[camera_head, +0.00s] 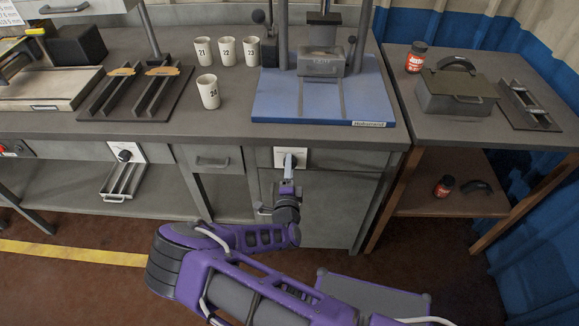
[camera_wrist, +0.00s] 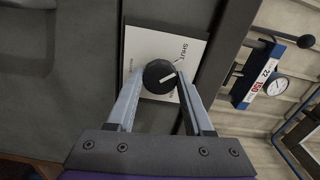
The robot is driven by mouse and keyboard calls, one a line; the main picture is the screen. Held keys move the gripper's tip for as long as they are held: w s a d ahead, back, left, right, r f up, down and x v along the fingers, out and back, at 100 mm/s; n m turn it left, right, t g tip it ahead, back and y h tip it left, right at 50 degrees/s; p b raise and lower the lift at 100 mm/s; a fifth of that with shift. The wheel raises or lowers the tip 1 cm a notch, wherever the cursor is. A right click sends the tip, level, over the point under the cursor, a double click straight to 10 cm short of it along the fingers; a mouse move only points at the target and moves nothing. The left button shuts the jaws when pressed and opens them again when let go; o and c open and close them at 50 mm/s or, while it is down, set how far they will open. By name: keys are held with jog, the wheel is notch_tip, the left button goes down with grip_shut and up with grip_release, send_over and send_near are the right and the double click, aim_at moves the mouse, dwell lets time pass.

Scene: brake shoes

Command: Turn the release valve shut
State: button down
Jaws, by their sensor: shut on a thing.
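The release valve is a round black knob (camera_wrist: 158,77) with a white pointer line, on a white plate (camera_wrist: 140,45) in the wrist view. The word SHUT stands at the plate's upper right. The pointer line aims right and slightly up, near the SHUT mark but not clearly on it. Other lettering is partly hidden by my fingers. My gripper (camera_wrist: 161,74) has one finger on each side of the knob and is shut on it. In the head view, my gripper (camera_head: 289,172) covers the knob on the plate (camera_head: 305,158), on the bench front below the blue press.
The blue press base (camera_head: 275,103) is above the valve. A second plate with a black knob (camera_head: 124,155) is farther left. Several numbered cups (camera_head: 208,92) stand on the bench. A side table (camera_head: 410,105) is at right.

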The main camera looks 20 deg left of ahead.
jog(key=shift+n, duration=0.4)
jog(key=shift+c, duration=1.4)
grip_release()
jog(key=v, duration=1.7)
jog(key=shift+s+d, duration=0.15)
jog(key=shift+s, duration=0.05)
